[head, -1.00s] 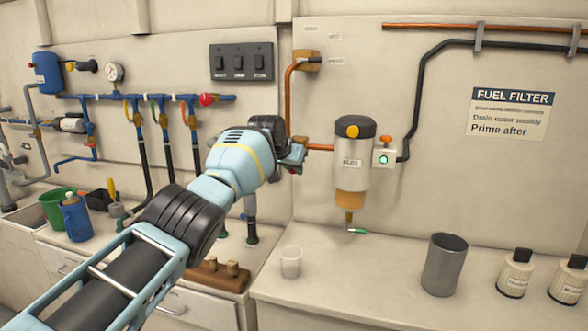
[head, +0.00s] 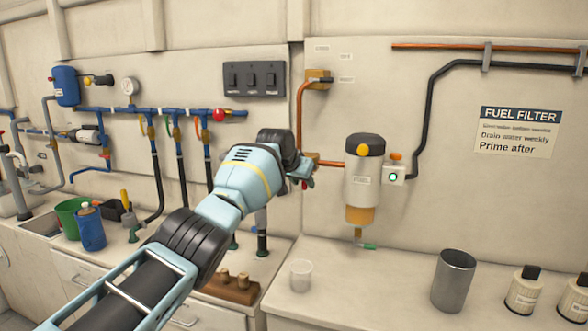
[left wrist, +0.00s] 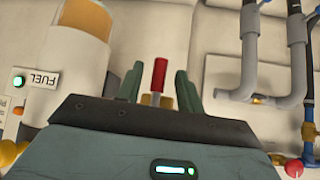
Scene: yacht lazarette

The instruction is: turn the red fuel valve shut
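The red valve handle (left wrist: 159,75) stands out as a short red lever in the left wrist view, with a brassy stem below it. My left gripper (left wrist: 159,88) has its two green fingers apart, one on each side of the handle, with a visible gap on both sides. In the head view my left gripper (head: 303,178) is at the copper fuel pipe (head: 331,163), left of the fuel filter (head: 362,182). It hides most of the valve there; only a bit of red shows beside the fingers. My right gripper is not in view.
A drain tap (head: 367,246) hangs under the filter. A clear cup (head: 301,275), a metal cup (head: 453,281) and bottles (head: 524,291) stand on the counter below. A blue manifold with a red knob (head: 219,114) runs along the wall at left.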

